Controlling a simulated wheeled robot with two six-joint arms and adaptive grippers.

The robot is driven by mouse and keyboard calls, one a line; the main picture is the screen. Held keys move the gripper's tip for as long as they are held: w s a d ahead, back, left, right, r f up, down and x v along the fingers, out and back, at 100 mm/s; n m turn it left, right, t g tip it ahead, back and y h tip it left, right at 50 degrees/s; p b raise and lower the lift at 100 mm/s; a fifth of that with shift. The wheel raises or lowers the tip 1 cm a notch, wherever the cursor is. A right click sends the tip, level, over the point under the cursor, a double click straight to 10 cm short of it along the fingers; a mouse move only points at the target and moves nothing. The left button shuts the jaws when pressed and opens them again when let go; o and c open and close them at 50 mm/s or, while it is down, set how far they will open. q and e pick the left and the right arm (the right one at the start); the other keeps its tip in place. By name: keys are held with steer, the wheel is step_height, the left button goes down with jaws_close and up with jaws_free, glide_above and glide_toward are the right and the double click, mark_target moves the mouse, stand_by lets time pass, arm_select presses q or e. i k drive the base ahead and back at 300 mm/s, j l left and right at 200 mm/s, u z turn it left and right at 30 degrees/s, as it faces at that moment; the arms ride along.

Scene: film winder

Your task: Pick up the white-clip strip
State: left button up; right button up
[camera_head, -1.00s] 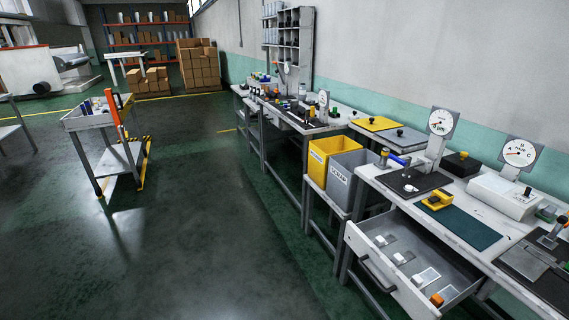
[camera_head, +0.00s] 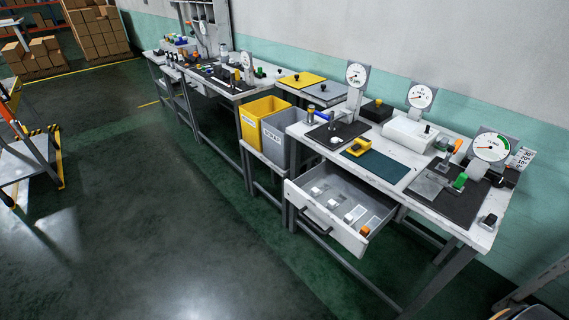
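An open drawer (camera_head: 322,222) under the near workbench holds several small flat pale pieces. One pale piece (camera_head: 318,191) lies at its left end, and a lighter flat piece (camera_head: 355,213) lies further right. An orange-ended piece (camera_head: 365,231) lies near the front right corner. At this size I cannot tell which piece, if any, is the white-clip strip. Neither of my grippers is in view.
The floor (camera_head: 150,220) in front is clear.

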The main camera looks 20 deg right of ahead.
mark_target(357, 212)
steer(key=l+z, duration=0.1)
steer(key=z, duration=0.3)
steer(key=i+l+z, duration=0.1)
steer(key=z, duration=0.35)
steer(key=l+z, duration=0.1)
steer(key=z, duration=0.3)
